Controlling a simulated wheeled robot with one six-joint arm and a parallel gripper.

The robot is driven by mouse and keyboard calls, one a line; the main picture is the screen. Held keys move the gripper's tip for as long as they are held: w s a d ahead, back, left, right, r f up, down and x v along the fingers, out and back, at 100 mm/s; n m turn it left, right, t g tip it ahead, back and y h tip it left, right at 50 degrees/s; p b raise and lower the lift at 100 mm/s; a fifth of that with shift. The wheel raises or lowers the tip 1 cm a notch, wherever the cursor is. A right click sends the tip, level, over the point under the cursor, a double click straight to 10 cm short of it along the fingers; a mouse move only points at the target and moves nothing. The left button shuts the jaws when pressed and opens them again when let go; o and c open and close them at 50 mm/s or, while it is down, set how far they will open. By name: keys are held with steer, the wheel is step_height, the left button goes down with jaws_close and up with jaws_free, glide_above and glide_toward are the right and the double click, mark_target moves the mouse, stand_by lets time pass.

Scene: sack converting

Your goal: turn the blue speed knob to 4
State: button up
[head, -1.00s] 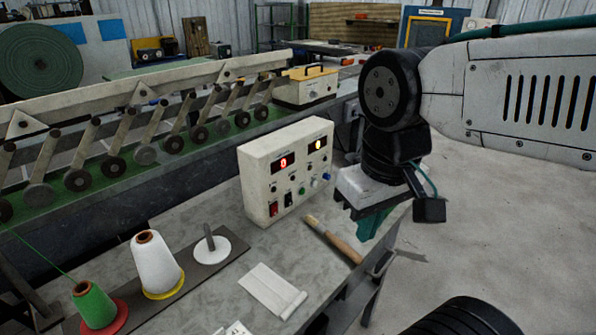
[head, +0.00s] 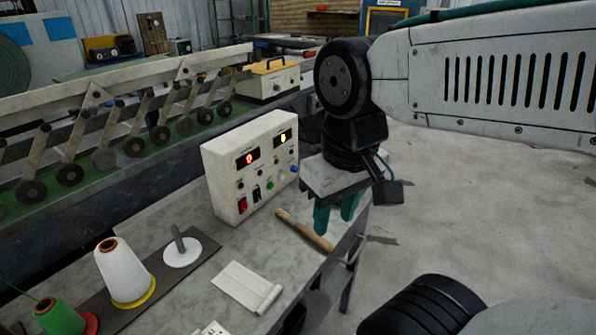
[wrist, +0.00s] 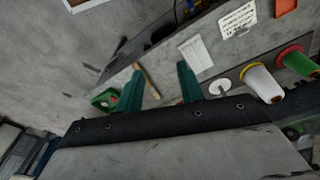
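The cream control box (head: 222,178) stands on the bench in the head view. The small blue knob (head: 293,169) is at the right end of its front panel. Its pointer and scale marks are too small to read. The left display (head: 249,157) shows a red digit that looks like 0. The right display (head: 283,137) shows a yellow digit I cannot read surely. My gripper (head: 337,217) hangs to the right of the box, pointing down, apart from the knob. Its two teal fingers stand apart and empty, as the wrist view (wrist: 161,80) also shows.
A wooden-handled tool (head: 305,231) lies on the bench below my gripper. A white folded sack (head: 246,287), a white thread cone (head: 124,272) and a green one (head: 58,317) are left of it. A roller conveyor runs behind. Open floor lies right of the bench.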

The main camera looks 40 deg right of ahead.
steer(key=w+d+f+m+y, duration=0.2)
steer(key=w+f+m+y, duration=0.7)
steer(key=w, duration=0.5)
steer(key=m+t+h, duration=0.3)
steer(key=m+t, duration=0.7)
steer(key=m, duration=0.8)
glide_toward(296, 170)
steer(key=s+a, duration=0.1)
steer(key=a, duration=0.1)
steer(key=s+a+f, duration=0.1)
steer(key=a, duration=0.1)
steer(key=s+a, duration=0.1)
steer(key=a, duration=0.1)
steer(key=shift+s+a+f, duration=0.25)
steer(key=shift+s+a, duration=0.1)
steer(key=shift+s, duration=0.05)
steer(key=w+d+m+h, duration=0.1)
steer(key=w+d+m+t+h, duration=0.1)
steer(key=d, duration=0.1)
steer(key=d+m+t, duration=0.1)
steer(key=shift+w+d+r+h, duration=0.35)
steer(key=shift+w+h, duration=0.05)
steer(key=shift+w+d+f+m, duration=0.1)
steer(key=shift+w+m, duration=0.2)
steer(key=shift+m, duration=0.1)
steer(key=x, duration=0.7)
steer(key=shift+w, duration=0.1)
